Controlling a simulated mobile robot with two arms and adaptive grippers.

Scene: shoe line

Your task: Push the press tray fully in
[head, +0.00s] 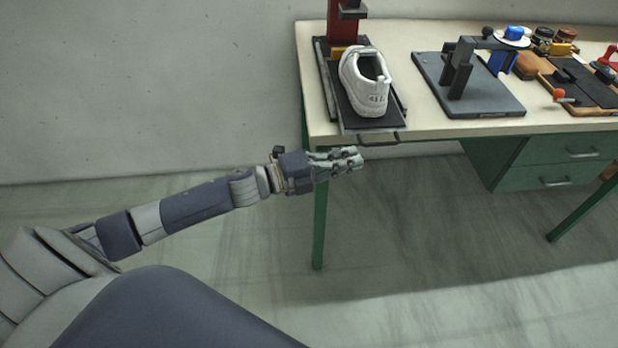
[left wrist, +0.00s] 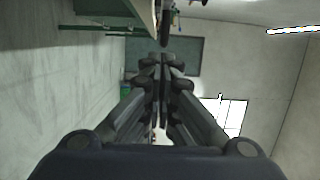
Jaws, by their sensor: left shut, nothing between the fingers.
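The tray does not show clearly there. My right gripper is in neither view.
The pale table (head: 430,124) has green legs and drawers (head: 560,165). A dark stand (head: 470,85) is right of the tray, with several tools and a wooden-edged tray (head: 575,88) beyond. The floor in front is clear.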

